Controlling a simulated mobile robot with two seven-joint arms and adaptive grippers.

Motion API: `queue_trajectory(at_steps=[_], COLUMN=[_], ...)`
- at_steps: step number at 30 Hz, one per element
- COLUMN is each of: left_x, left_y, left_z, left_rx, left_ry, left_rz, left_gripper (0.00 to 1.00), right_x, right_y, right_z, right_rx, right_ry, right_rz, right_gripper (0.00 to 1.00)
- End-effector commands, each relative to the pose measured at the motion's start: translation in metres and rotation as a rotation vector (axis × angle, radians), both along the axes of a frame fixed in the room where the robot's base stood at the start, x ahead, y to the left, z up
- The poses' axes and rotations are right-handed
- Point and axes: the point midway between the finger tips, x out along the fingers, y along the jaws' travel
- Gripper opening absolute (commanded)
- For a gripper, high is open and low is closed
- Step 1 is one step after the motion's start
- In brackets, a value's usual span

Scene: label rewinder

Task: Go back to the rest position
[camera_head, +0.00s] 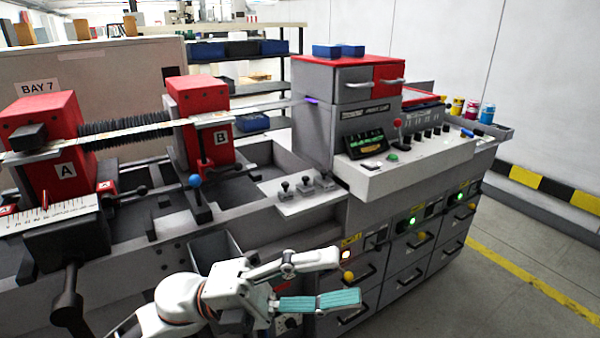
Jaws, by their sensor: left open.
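My left gripper (335,279) is at the bottom middle, in front of the drawers of the label rewinder (235,218). Its two fingers are spread wide, one with a teal inner pad, and nothing is between them. My left arm comes in from the lower left and hides part of the machine's front. The machine carries red block A (62,150) and red block B (205,120), with a dark ribbed shaft and a pale strip running between them. My right gripper is not in view.
A control panel (405,160) with knobs and a red-topped lever stands right of the middle. Small colored bottles (472,109) stand at the back right. The floor at right is clear.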

Motion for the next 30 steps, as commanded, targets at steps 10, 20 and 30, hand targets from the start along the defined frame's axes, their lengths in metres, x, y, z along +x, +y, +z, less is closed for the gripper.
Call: queue_trajectory(at_steps=[10, 20, 30], left_x=[0.113, 0.098, -0.004], left_y=[0.078, 0.176, 0.237], left_z=[-0.108, -0.312, -0.455], left_rx=[-0.266, -0.320, -0.288], left_ry=[0.764, 1.424, 1.878], left_rz=[0.492, 0.894, 1.151], left_gripper=[0.55, 0.55, 0.55], right_x=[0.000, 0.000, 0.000], right_y=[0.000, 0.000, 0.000], right_z=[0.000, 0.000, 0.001], right_rx=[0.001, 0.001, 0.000], right_ry=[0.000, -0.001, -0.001], right_rz=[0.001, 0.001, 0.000], right_gripper=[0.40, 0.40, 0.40])
